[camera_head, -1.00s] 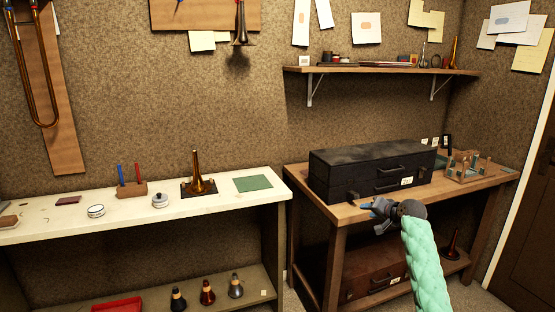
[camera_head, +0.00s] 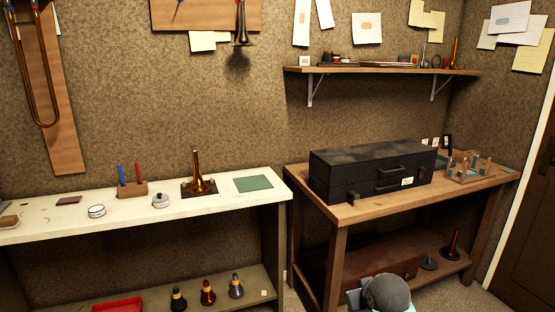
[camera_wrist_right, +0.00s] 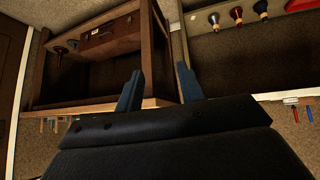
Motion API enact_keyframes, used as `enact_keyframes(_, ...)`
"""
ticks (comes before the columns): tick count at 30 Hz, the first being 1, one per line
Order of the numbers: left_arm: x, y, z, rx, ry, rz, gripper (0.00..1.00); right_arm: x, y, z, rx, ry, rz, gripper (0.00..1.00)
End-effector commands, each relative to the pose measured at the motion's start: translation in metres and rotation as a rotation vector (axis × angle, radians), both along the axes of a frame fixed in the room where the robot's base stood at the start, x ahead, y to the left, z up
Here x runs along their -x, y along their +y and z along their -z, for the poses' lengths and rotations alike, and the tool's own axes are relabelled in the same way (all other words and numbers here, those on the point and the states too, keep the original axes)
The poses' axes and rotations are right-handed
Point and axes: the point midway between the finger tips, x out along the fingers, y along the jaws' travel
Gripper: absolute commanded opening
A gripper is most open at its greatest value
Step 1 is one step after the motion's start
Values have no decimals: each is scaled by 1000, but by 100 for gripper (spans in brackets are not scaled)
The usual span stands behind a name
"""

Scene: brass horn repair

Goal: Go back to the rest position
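My right gripper (camera_wrist_right: 160,90) shows in the right wrist view with its two blue-grey fingers apart and nothing between them. The wooden bench and its lower shelf lie beyond the fingers in that view. In the head view, only a grey rounded part of my right arm shows at the bottom edge, in front of the wooden bench (camera_head: 350,212); the fingers cannot be made out clearly there. My left gripper is in neither view.
A black case (camera_head: 370,172) and a wooden holder with pegs (camera_head: 470,176) stand on the wooden bench. The white bench (camera_head: 120,212) at left carries a small brass horn bell (camera_head: 197,180) and a green mat (camera_head: 253,183). A brown case (camera_head: 375,262) lies on the lower shelf.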

Motion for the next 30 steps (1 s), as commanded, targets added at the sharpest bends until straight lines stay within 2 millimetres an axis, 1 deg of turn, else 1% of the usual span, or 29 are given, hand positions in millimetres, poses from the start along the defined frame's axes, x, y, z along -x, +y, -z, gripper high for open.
enact_keyframes(1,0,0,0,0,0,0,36,21,5,12,3,20,-1,38)
enact_keyframes(6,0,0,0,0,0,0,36,80,20,41,4,72,-5,38)
enact_keyframes(11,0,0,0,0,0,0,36,133,32,68,-7,128,-14,38)
enact_keyframes(12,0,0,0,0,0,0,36,146,36,75,-11,144,-17,38)
enact_keyframes(17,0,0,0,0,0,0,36,199,49,106,-36,225,-31,38)
enact_keyframes(21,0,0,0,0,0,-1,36,246,58,138,-52,316,-37,38)
enact_keyframes(23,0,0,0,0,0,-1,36,266,61,152,-59,358,-37,38)
enact_keyframes(24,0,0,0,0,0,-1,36,280,62,161,-62,385,-37,38)
enact_keyframes(27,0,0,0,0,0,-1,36,312,65,179,-70,447,-35,38)
enact_keyframes(30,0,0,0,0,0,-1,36,338,66,193,-74,497,-32,38)
